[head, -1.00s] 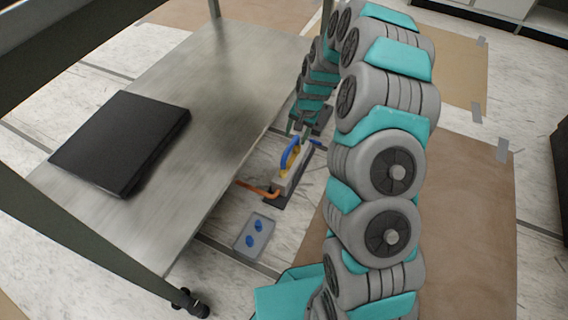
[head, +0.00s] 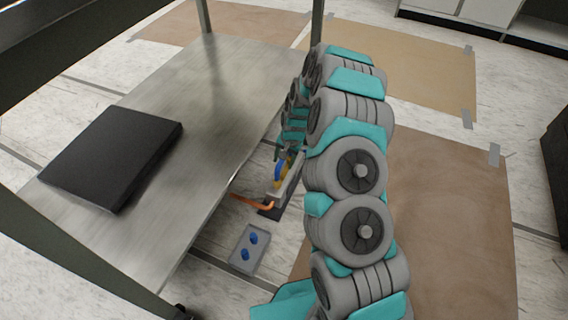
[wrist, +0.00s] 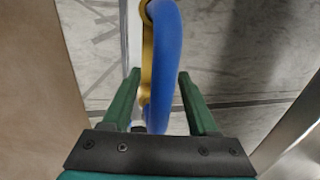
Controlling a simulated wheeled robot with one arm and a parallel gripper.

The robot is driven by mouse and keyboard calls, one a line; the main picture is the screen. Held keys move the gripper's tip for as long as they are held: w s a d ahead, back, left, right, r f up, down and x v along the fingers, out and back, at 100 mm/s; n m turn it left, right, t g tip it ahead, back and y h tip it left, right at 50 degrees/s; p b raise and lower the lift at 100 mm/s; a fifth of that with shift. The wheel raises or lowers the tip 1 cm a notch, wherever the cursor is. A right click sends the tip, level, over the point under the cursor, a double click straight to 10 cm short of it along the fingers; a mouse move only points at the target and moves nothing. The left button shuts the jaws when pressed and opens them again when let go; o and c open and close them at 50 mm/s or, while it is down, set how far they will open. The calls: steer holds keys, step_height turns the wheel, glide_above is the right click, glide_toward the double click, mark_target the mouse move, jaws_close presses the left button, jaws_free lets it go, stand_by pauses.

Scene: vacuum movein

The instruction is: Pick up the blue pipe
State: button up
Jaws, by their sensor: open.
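The blue pipe (wrist: 164,60) is a thick curved tube. In the wrist view it runs down the middle between the two green fingers of my gripper (wrist: 162,100), with a visible gap to the right finger. A yellow part (wrist: 147,50) lies along its left side. In the head view the blue pipe (head: 279,172) shows as a small arc above a grey block beside the metal table. My gripper (head: 284,153) is open there, partly hidden by my arm. The pipe's lower end is hidden behind the gripper's dark palm in the wrist view.
A metal table (head: 190,85) with a black flat box (head: 112,158) stands left of the pipe. An orange pipe (head: 252,202) and a grey tray (head: 235,262) with two blue pieces lie on the floor nearby. Brown sheets (head: 450,190) cover the floor to the right.

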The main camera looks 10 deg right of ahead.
steer(key=shift+c, duration=0.2)
jaws_close()
stand_by(0.4)
